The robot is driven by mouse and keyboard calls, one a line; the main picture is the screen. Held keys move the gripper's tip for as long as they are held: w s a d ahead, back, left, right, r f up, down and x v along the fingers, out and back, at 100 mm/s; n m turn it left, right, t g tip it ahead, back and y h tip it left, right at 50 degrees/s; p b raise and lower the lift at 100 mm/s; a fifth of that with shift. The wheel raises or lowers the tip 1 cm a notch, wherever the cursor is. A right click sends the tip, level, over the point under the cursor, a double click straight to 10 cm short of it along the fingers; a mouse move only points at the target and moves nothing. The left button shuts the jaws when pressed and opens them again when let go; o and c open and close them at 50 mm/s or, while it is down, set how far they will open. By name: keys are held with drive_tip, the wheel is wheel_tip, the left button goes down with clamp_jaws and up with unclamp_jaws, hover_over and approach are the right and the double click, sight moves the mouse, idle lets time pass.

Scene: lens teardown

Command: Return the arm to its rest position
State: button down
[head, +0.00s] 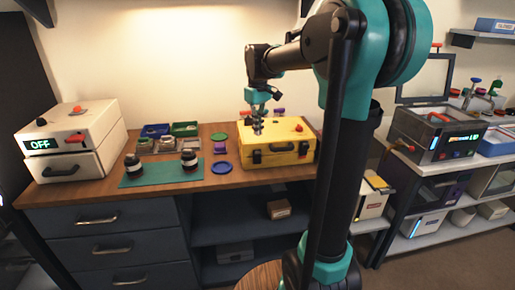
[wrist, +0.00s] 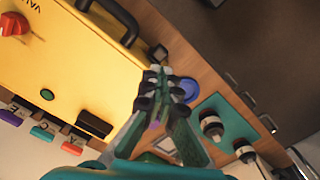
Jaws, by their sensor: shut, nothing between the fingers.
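My gripper (head: 258,125) hangs from my raised arm over the left part of the yellow case (head: 285,156) in the head view. It points down and is shut with nothing in it. In the wrist view the shut fingertips (wrist: 160,80) show beside the yellow case (wrist: 60,60), over the wooden bench. I cannot tell from these views how far the fingertips are above the case.
A teal mat (head: 160,174) with two black-and-white lens parts lies left of the case. A blue round dish (head: 222,168) sits between them. A white box reading OFF (head: 72,140) stands at the bench's left end. Shelves with equipment (head: 438,135) stand at right.

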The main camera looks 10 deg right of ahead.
idle(0.3)
drive_tip(key=s+d+f+m+t, duration=0.2)
drive_tip(key=s+f+m, duration=0.1)
drive_tip(key=s+f, duration=0.7)
drive_tip(key=s+d+f+m+t, duration=0.2)
drive_tip(key=s+f+m, duration=0.1)
drive_tip(key=s+f, duration=0.8)
drive_tip(key=shift+s, duration=0.55)
